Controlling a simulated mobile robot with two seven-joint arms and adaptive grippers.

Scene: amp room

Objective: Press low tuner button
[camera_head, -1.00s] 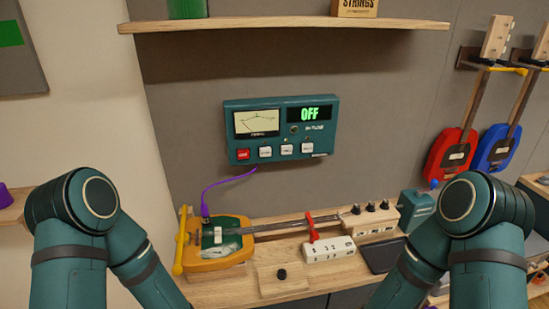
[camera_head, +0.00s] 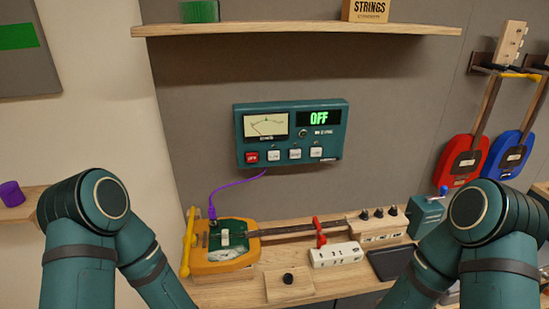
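The tuner (camera_head: 291,133) is a teal box on the grey wall above the bench. The button labels are too small to read. Both my arms reach down at the lower left and lower right; their grippers are out of frame.
A yellow guitar (camera_head: 222,245) lies on the wooden bench (camera_head: 220,291), joined to the tuner by a purple cable (camera_head: 235,186). A white power strip (camera_head: 336,254) and a small wooden block (camera_head: 289,286) sit nearby. A shelf (camera_head: 300,30) hangs above. Red (camera_head: 461,160) and blue (camera_head: 502,155) guitars hang right.

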